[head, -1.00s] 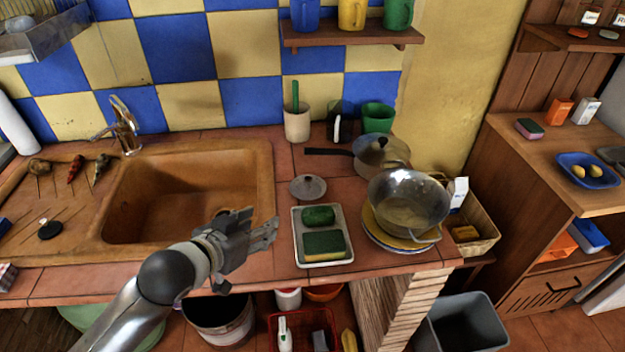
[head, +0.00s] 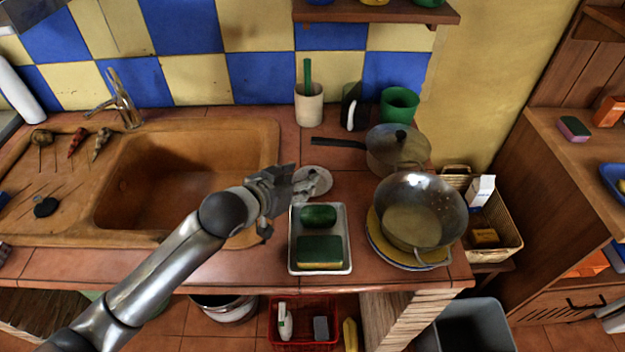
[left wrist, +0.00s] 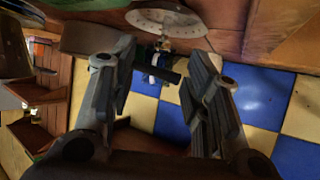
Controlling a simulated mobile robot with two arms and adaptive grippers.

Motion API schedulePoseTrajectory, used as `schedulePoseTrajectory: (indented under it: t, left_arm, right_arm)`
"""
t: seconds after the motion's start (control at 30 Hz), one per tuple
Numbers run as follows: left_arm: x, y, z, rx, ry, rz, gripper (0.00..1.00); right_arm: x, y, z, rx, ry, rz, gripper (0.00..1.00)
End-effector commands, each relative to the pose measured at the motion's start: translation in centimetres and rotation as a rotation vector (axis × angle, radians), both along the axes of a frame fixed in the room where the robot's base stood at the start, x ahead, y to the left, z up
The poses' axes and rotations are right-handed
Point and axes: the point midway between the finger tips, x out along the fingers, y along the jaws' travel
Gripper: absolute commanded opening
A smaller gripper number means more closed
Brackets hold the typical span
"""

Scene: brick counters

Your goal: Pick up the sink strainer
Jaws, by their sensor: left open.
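The sink strainer (head: 319,183) is a round, pale grey disc on the tiled counter, right of the sink and just behind the white tray. My left gripper (head: 298,181) is at its left side in the head view and hides part of it. Whether the fingers touch the strainer cannot be told. My right gripper is not in view.
The white tray (head: 292,262) holds a green oval thing and a green sponge. A beige cup (head: 309,105) stands behind. The sink (head: 180,180) is to the left.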

Motion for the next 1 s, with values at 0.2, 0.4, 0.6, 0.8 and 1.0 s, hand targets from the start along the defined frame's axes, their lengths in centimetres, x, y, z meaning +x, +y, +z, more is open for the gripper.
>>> schedulePoseTrajectory:
  t: [0.2,0.4,0.6,0.8,1.0]
  left_arm:
    - [1.6,-0.9,-0.8,0.001,0.001,0.001,0.44]
    - [3.4,-2.0,-2.1,0.0,0.0,0.0,0.44]
    - [3.9,-2.4,-2.5,0.001,0.0,0.0,0.44]
    - [3.9,-2.3,-2.5,0.001,0.0,0.0,0.4]
    - [3.9,-2.3,-2.5,0.0,0.0,0.0,0.14]
  right_arm:
    - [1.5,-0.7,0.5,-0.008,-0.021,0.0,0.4]
    - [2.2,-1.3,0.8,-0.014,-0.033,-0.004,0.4]
    - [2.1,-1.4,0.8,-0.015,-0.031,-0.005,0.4]
    - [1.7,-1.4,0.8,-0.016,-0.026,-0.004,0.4]
    - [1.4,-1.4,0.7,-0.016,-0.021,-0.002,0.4]
